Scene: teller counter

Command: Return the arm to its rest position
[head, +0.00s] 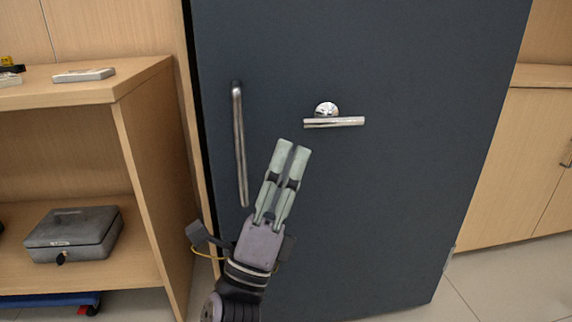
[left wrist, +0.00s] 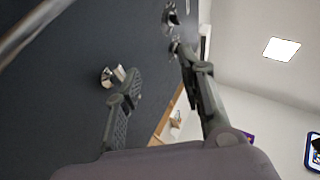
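My left gripper (head: 293,148) is in front of the dark blue-grey door (head: 380,200), pointing up, below and left of the lever handle (head: 334,122). Its two fingers are parallel with a gap between them and nothing held. In the left wrist view the gripper (left wrist: 155,62) also shows its fingers apart and empty, with the door surface (left wrist: 60,110) beyond. A vertical bar handle (head: 240,145) is left of the fingers, apart from them in the head view. My right gripper is in neither view.
A wooden shelf unit (head: 140,85) stands close on the left, with a grey cash box (head: 73,235) on its lower shelf. Wooden cabinets (head: 520,160) are at the right. Tiled floor (head: 510,285) shows at lower right.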

